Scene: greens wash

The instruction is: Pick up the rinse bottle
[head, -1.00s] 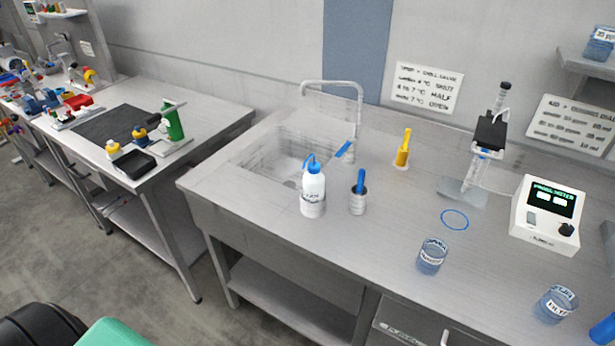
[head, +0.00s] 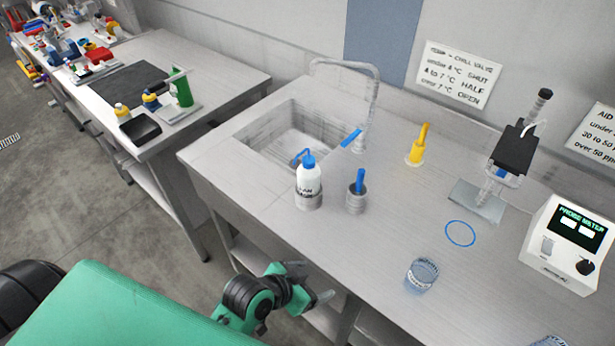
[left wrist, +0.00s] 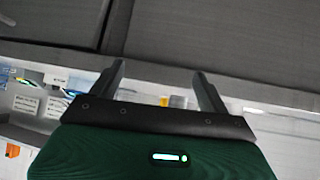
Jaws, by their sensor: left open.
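The rinse bottle (head: 309,183) is white with a blue cap and a blue spout bent to the left. It stands upright in a grey ring-like holder (head: 309,202) at the front edge of the steel counter, just in front of the sink. My left gripper (head: 322,298) is below and in front of the counter edge, well short of the bottle and empty. In the left wrist view its two fingers (left wrist: 160,85) stand apart with nothing between them. The bottle cannot be made out in that view. My right gripper is not in view.
The sink (head: 295,135) and its tap (head: 372,100) lie behind the bottle. A clear beaker (head: 421,275), blue ring (head: 460,233) and probe meter (head: 567,243) are further right.

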